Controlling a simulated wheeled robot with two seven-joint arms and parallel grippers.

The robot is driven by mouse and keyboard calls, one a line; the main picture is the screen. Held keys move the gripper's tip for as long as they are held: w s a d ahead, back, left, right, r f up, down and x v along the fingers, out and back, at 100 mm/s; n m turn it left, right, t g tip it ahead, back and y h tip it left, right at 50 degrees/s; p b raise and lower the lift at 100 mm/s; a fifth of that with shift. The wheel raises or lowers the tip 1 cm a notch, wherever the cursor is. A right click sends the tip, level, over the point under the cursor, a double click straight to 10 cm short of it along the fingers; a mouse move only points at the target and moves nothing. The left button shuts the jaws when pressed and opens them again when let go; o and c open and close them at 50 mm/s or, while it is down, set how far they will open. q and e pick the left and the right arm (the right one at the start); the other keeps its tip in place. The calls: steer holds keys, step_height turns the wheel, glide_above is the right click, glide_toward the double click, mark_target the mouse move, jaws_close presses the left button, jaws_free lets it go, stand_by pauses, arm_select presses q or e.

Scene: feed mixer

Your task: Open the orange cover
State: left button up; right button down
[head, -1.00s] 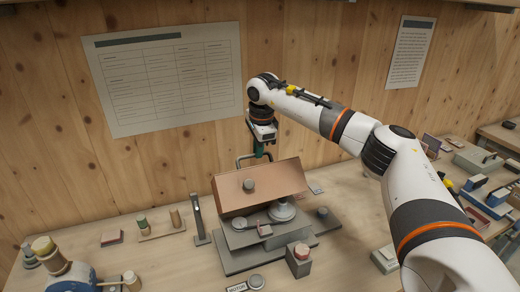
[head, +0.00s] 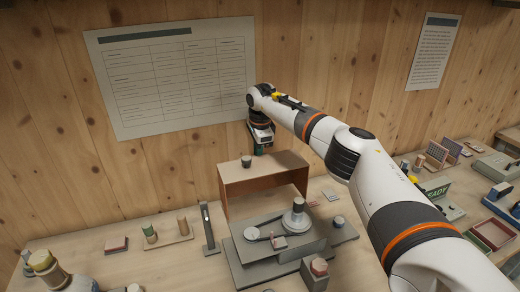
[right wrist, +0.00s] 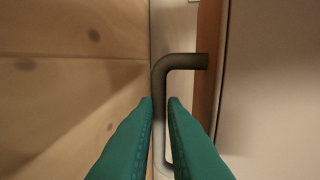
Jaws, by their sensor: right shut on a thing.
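The orange cover (head: 264,174) stands raised and tipped back behind the grey feed mixer (head: 272,243) in the head view. Its hollow inside faces the front, and the pulleys on the base are uncovered. A small dark knob (head: 246,161) is on its upper face. My right gripper (head: 262,150) is behind the cover's upper edge, its fingertips hidden there. In the right wrist view the green fingers (right wrist: 161,115) are shut around a dark bent handle (right wrist: 184,62) attached to the cover's edge (right wrist: 207,75). My left gripper is not in view.
A wooden wall with a paper chart (head: 175,72) rises close behind the cover. A grey upright post (head: 208,228) stands left of the mixer, and a grey block with a red top (head: 318,268) stands in front. Other small parts lie on the bench at both sides.

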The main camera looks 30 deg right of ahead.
steer(key=shift+w+d+r, duration=0.15)
steer(key=shift+w+r, duration=0.25)
steer(key=shift+w, duration=0.1)
steer(key=c, duration=1.5)
jaws_free()
steer(key=shift+w+f, duration=0.15)
steer(key=shift+f, duration=0.1)
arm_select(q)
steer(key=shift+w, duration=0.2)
